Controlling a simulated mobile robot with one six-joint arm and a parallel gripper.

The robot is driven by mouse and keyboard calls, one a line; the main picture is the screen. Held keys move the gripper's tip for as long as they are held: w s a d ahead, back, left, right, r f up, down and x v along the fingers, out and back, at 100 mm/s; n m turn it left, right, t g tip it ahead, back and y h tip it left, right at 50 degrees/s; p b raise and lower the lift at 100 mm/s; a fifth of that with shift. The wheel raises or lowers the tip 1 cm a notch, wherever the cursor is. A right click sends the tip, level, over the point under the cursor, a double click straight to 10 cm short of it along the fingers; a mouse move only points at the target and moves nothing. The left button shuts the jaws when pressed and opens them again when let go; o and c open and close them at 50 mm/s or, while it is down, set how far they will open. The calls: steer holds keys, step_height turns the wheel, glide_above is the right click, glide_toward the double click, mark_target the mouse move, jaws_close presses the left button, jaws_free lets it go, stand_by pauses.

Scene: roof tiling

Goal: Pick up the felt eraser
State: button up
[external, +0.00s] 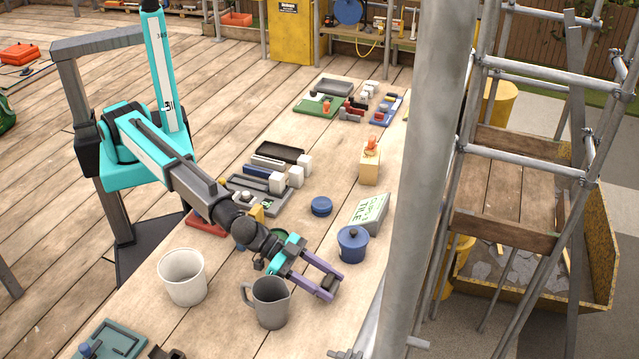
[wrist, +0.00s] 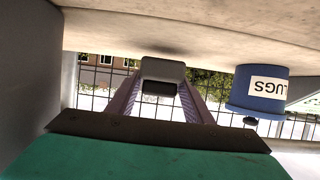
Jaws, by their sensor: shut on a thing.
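The felt eraser is a small block with a grey body and a dark face. It shows between my fingertips in the external view (external: 327,286) and in the wrist view (wrist: 163,72). My gripper (external: 326,281), with purple fingers, is shut on it. The gripper reaches low over the right edge side of the wooden table, just right of a grey jug. In the wrist view, where the tabletop appears at the top, my fingers (wrist: 162,88) flank the eraser. A faint shadow lies on the table beside it; I cannot tell whether it touches the table.
The grey jug (external: 271,303) stands close to my fingers, with a white pot (external: 182,277) left of it. A blue lidded pot (external: 352,245), labelled LUGS in the wrist view (wrist: 258,92), stands behind right. A tile clips box (external: 369,213) is behind it. A scaffold pole (external: 430,150) rises at right.

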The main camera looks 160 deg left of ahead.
mark_target(326, 279)
steer(key=shift+r+b, duration=0.35)
steer(key=shift+r, duration=3.95)
